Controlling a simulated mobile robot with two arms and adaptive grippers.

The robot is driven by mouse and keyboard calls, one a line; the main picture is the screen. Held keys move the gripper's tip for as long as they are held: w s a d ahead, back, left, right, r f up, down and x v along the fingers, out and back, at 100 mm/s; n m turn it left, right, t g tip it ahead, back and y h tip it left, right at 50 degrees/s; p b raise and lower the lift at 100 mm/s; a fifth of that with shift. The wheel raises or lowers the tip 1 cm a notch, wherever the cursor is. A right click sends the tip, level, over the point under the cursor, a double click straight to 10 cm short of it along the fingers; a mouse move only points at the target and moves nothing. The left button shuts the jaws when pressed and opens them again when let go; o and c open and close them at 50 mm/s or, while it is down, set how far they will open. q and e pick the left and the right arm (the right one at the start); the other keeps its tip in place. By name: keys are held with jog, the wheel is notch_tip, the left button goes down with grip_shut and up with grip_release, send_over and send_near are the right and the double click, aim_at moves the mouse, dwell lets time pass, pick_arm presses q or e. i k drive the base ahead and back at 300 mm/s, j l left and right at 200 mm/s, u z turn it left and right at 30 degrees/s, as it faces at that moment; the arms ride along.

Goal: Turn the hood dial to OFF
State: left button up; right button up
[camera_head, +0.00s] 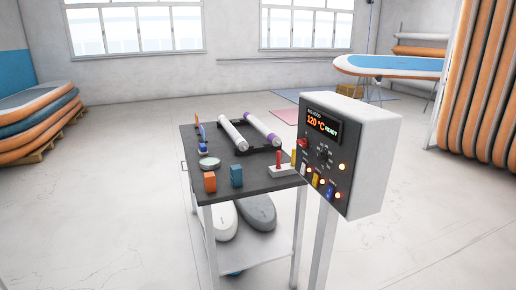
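A grey-white control box (372,160) stands on a post at the right of the cart. Its dark front panel (312,168) faces left. A display (322,126) at the top reads 120 °C READY. Below it is a small black dial (323,157) with tiny labels around it. The dial's pointer setting is too small to read. A red knob or button (303,143) sits left of the dial. Neither of my grippers is in view.
Lower on the panel are small coloured switches (316,180) and lit lamps (341,167). A dark-topped cart (222,183) beside the box holds rolls, blocks and a red-handled lever (279,160). Stacked boards (38,122) lie at left. The floor in front is clear.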

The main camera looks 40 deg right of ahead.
aim_at(321, 156)
jog(key=i+z, duration=0.15)
jog(key=i, duration=0.4)
jog(key=i+j+z, duration=0.15)
jog(key=i, duration=0.35)
jog(key=i+j+z, duration=0.1)
jog(key=i+z, duration=0.15)
jog(key=z, duration=0.15)
jog(key=i+j+z, duration=0.15)
jog(key=z, duration=0.2)
jog(key=i+j+z, duration=0.2)
jog(key=z, duration=0.2)
jog(key=i+j+z, duration=0.15)
jog(key=j+z, duration=0.25)
jog(key=l, duration=0.1)
